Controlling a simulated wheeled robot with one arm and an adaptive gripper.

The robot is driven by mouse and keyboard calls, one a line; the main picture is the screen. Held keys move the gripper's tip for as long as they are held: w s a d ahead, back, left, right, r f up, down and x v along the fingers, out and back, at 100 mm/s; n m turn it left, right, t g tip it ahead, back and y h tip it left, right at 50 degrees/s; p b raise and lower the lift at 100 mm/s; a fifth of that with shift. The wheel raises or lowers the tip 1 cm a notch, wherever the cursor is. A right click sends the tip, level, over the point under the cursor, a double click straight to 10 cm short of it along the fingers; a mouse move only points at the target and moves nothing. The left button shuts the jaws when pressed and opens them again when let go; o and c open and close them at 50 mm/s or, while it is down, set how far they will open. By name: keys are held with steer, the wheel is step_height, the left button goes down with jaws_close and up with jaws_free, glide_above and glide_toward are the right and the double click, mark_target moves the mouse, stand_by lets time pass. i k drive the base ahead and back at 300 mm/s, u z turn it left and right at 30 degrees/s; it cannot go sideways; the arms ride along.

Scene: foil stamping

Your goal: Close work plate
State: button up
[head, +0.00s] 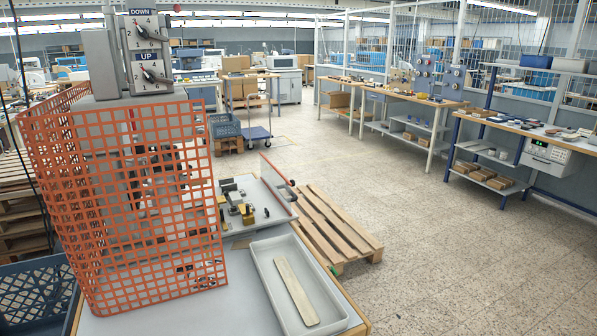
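The foil stamping press stands at the left behind an orange mesh guard (120,200). A grey plate (262,225), which looks like the work plate, sticks out to the right of the guard, beyond its right edge. Yellow and dark fixtures (238,205) sit on it. A thin upright panel with a red edge and a dark handle (291,184) stands along its right side. The plate's inner end is hidden by the mesh. My gripper is not in view.
A white tray (340,309) with a flat light strip (296,290) lies on the front bench. A control box (147,50) with DOWN and UP knobs tops the press. A wooden pallet (330,228) lies on the floor behind; open floor spreads to the right. A blue crate (32,292) is at lower left.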

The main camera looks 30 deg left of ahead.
mark_target(256, 193)
steer(key=i, duration=2.4)
steer(key=u, duration=2.95)
steer(key=k, duration=0.5)
steer(key=z, duration=0.85)
steer(key=i, duration=0.8)
steer(key=u, duration=1.75)
